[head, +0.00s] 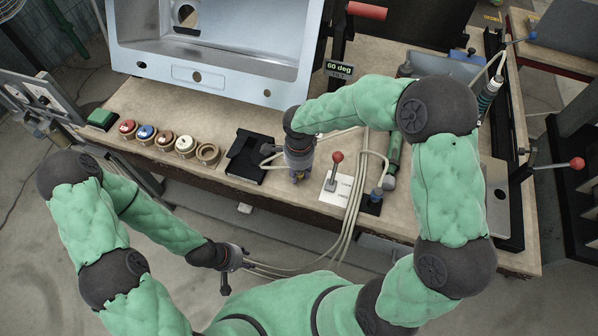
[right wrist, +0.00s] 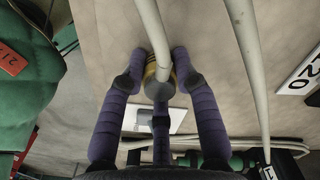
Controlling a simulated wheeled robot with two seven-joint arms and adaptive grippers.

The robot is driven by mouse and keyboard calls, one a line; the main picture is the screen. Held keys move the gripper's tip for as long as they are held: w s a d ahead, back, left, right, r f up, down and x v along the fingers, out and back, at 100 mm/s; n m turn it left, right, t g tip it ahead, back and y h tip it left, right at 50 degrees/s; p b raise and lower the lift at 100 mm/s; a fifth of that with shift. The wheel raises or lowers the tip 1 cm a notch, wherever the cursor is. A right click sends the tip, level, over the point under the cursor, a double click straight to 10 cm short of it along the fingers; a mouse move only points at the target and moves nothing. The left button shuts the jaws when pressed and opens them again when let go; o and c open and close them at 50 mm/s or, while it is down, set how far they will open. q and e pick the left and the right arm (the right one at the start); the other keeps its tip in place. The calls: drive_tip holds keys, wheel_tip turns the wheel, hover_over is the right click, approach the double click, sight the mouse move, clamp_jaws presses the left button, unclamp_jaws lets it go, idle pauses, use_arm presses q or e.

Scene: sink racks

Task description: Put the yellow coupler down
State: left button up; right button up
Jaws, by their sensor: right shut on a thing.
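My right gripper (head: 298,172) is over the workbench, just right of a black tray, pointing down. In the right wrist view its dark padded fingers (right wrist: 158,74) are closed around the yellow coupler (right wrist: 150,74). Only a yellow band and a grey end of the coupler show between the fingers. A pale hose runs up from it. In the head view the gripper hides the coupler. I cannot tell whether the coupler touches the bench. My left gripper (head: 233,266) hangs low in front of the bench, away from the objects; its fingers are too small to read.
A row of round fittings (head: 185,145), with red, blue, brown, white and brass tops, stands left of the black tray (head: 247,157). A red-knobbed lever (head: 337,158) and pale hoses (head: 352,205) lie to the right. A metal sink (head: 215,60) stands behind.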

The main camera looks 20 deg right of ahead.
drive_tip(key=shift+f, duration=0.15)
drive_tip(key=o, duration=1.1)
drive_tip(key=shift+r, duration=0.25)
wheel_tip(320, 180, up, 12)
drive_tip(key=p, duration=0.4)
